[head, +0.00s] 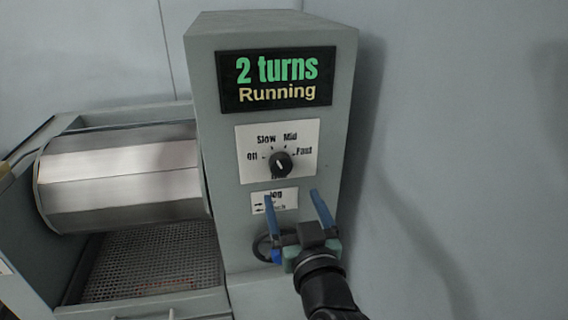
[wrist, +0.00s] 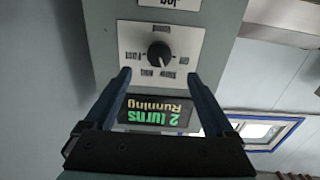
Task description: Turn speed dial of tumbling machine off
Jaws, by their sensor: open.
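The speed dial (head: 280,163) is a small black round knob on a white label plate (head: 305,136) on the grey control box. Words for Off, Slow, Mid and Fast surround it, with Off on the left. A white mark on the knob points roughly up, slightly left; the exact setting is hard to read. My gripper (head: 291,195) is open, its two blue fingers pointing up just below the dial. In the wrist view, the upside-down dial (wrist: 160,54) lies just beyond and between the fingertips (wrist: 158,76). The fingers hold nothing.
The display (head: 277,78) reads "2 turns" and "Running". A jog label (head: 284,195) sits below the dial, partly covered by my fingers. A metal tumbling drum (head: 120,170) lies left, above a perforated tray (head: 150,262).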

